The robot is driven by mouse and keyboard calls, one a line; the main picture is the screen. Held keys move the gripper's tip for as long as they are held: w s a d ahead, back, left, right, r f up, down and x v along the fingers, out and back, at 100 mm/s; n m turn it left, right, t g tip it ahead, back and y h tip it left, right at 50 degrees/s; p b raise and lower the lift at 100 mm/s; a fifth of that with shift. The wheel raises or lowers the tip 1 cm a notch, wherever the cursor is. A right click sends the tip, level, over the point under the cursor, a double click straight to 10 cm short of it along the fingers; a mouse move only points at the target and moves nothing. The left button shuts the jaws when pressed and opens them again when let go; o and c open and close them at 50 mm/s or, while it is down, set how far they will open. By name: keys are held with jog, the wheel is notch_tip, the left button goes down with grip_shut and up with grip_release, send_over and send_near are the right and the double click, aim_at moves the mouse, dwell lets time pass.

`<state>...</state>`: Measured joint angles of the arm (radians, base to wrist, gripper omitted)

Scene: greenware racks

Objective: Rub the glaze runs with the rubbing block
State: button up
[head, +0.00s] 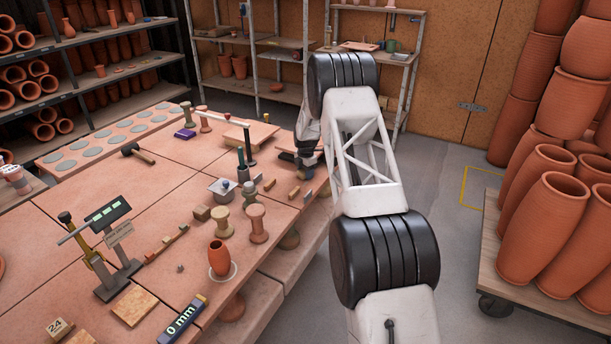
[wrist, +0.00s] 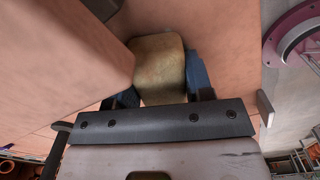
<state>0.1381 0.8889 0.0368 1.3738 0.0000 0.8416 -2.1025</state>
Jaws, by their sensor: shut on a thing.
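My gripper (wrist: 163,78) shows its blue fingers on both sides of a worn tan block (wrist: 158,62), likely the rubbing block, and is shut on it. The block's far end is close to a pinkish clay-coloured surface (wrist: 215,30); I cannot tell whether it touches. A thick pinkish slab (wrist: 75,60) stands close on the left and covers part of the left finger. In the head view my gripper (head: 292,160) is low at the right edge of the tiled table, beside a raised slab (head: 250,134). The block cannot be made out there. I cannot make out glaze runs in either view.
Spool-shaped stands (head: 258,224), a small grey box (head: 222,190) and small sticks (head: 295,192) lie near my gripper on the table (head: 130,205). A dark post (head: 249,147) stands beside the slab. A cart of tall pots (head: 545,225) is at the right.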

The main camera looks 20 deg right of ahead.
aim_at(321, 181)
jog(key=shift+s+d, duration=2.75)
notch_tip(321, 181, up, 8)
jog(key=shift+r, duration=0.2)
jog(key=shift+w+a, duration=0.1)
jog(key=shift+a, duration=0.1)
jog(key=w+a, duration=0.1)
jog(key=a, duration=0.7)
jog(key=shift+w+a+f, duration=0.15)
jog(key=shift+w+a, duration=0.1)
jog(key=shift+a, duration=0.15)
jog(key=shift+f, duration=0.15)
